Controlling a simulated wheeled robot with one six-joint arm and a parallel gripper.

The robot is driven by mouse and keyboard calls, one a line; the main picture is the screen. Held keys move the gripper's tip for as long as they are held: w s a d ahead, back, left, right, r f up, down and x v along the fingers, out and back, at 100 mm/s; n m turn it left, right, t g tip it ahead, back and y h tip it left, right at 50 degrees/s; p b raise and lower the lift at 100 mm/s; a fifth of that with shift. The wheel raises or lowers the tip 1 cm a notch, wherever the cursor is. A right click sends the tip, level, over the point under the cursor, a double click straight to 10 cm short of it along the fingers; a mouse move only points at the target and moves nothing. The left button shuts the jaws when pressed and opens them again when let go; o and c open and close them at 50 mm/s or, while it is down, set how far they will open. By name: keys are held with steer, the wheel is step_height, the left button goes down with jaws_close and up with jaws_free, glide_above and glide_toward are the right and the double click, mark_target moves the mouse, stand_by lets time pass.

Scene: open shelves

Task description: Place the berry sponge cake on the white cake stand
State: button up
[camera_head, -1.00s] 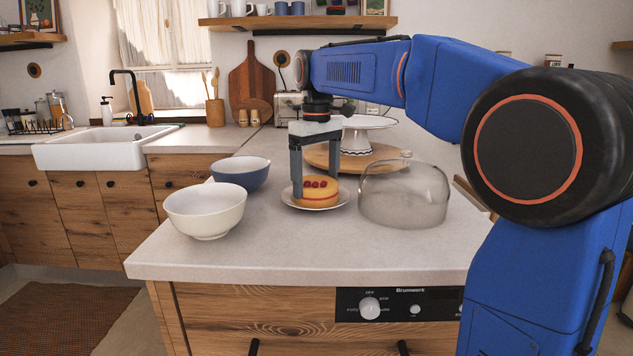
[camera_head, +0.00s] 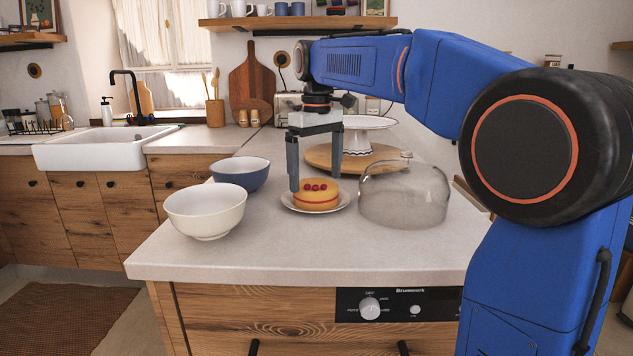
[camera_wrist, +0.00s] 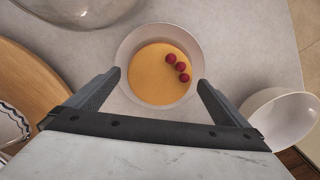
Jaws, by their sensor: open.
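The berry sponge cake (camera_head: 316,197), round and golden with a red filling line and red berries on top, sits on a small white plate (camera_head: 291,204) on the counter. It also shows in the wrist view (camera_wrist: 158,75). My gripper (camera_head: 314,185) is open and empty, its fingers pointing down just above the cake, one toward each side. In the wrist view the fingertips (camera_wrist: 158,80) are apart on either side of the plate's near part.
A glass dome (camera_head: 404,195) stands right of the cake. A round wooden board (camera_head: 385,158) lies under the cake stand. A white bowl (camera_head: 205,209) and a blue bowl (camera_head: 240,173) stand to the left. The counter's front (camera_head: 300,248) is clear.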

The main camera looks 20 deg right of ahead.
step_height(320, 180, up, 14)
steer(key=a+n+h, duration=0.2)
steer(key=a+n, duration=0.1)
steer(key=n, duration=1)
steer(key=shift+n, duration=0.3)
steer(key=d+f, duration=0.1)
steer(key=f, duration=1)
steer(key=d+f, duration=0.1)
steer(key=f, duration=0.4)
steer(key=shift+w+d+f, duration=0.1)
steer(key=shift+d+f, duration=0.2)
steer(key=shift+f, duration=0.05)
steer(key=c, duration=1.5)
